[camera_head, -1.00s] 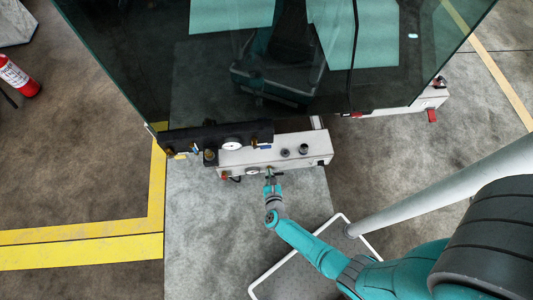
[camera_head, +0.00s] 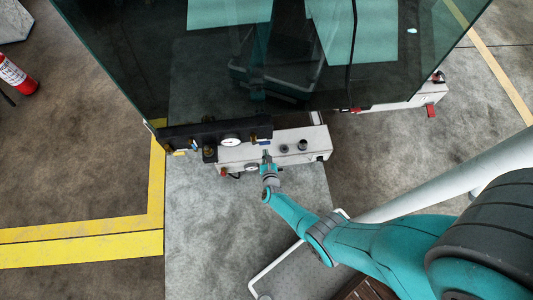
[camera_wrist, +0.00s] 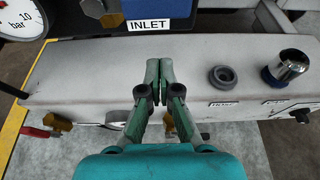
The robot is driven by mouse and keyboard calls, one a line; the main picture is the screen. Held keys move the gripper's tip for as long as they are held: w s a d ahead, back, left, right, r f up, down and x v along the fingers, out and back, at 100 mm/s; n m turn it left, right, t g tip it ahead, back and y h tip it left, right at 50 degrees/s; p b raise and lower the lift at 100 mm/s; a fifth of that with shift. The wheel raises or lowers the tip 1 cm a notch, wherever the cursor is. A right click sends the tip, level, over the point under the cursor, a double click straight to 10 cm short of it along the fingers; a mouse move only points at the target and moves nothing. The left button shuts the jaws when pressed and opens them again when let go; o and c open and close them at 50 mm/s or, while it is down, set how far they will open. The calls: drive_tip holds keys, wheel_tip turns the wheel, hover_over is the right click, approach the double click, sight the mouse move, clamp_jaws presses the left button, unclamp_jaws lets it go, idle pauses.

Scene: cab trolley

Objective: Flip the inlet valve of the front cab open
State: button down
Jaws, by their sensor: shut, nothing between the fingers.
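In the head view a brass fitting (camera_head: 254,138) sits at the right end of the black manifold (camera_head: 181,137), under the glass. I cannot make out clearly how the valve's lever lies. My gripper (camera_wrist: 159,67) is shut and empty, over the white panel box (camera_wrist: 85,75), with its tips just short of the label. In the head view my gripper (camera_head: 266,158) is over the same box.
A pressure gauge (camera_wrist: 22,18) stands left of the label. A black ring knob (camera_wrist: 223,77) and a chrome button (camera_wrist: 289,66) rise from the box on the right. A red-handled valve (camera_wrist: 36,132) is on its front. The dark glass cab (camera_head: 150,60) overhangs the back.

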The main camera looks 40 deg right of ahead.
sight(261, 143)
drive_tip(key=shift+w+d+r, duration=0.1)
drive_tip(key=shift+w+r, duration=0.1)
drive_tip(key=shift+r, duration=0.75)
drive_tip(key=shift+w+d+r, duration=0.1)
drive_tip(key=shift+w+r, duration=0.05)
drive_tip(key=shift+r, duration=0.75)
